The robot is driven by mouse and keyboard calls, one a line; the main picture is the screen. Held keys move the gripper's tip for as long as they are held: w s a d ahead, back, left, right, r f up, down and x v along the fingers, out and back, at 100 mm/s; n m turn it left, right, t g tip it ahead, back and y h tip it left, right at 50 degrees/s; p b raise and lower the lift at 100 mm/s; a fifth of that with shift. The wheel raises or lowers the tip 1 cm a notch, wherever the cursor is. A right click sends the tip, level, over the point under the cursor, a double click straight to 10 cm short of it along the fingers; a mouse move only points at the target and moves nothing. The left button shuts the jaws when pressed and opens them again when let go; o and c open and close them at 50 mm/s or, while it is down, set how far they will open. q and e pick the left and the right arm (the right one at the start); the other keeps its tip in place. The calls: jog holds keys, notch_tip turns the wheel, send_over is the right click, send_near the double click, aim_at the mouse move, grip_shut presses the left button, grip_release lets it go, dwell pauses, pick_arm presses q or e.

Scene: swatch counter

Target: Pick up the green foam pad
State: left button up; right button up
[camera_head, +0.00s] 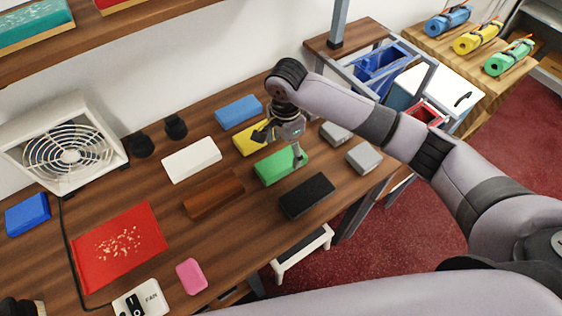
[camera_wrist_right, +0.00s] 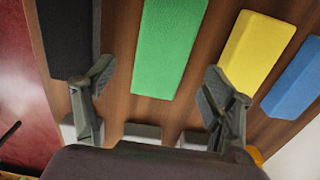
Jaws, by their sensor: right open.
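The green foam pad (camera_head: 280,168) lies flat on the wooden counter, between a yellow pad (camera_head: 249,140) and a black pad (camera_head: 306,196). My right gripper (camera_head: 280,146) is open and empty above the right end of the green pad, reaching in from the right. In the right wrist view the green pad (camera_wrist_right: 170,45) lies ahead of the open fingers (camera_wrist_right: 155,98), roughly between them and with nothing held. Part of the pad is hidden by the gripper in the head view. My left gripper does not clearly show.
Blue (camera_head: 238,111), white (camera_head: 192,159) and brown (camera_head: 213,194) blocks lie around the green pad. Grey blocks (camera_head: 363,157) lie to its right. A red mat (camera_head: 119,246), pink block (camera_head: 191,276) and fan (camera_head: 66,152) are farther left.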

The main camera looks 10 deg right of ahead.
aim_at(285, 158)
notch_tip(285, 158, down, 5)
jog(key=shift+w+r+p, duration=0.1)
jog(key=shift+p, duration=0.4)
jog(key=shift+c, duration=0.4)
jog(key=c, duration=0.9)
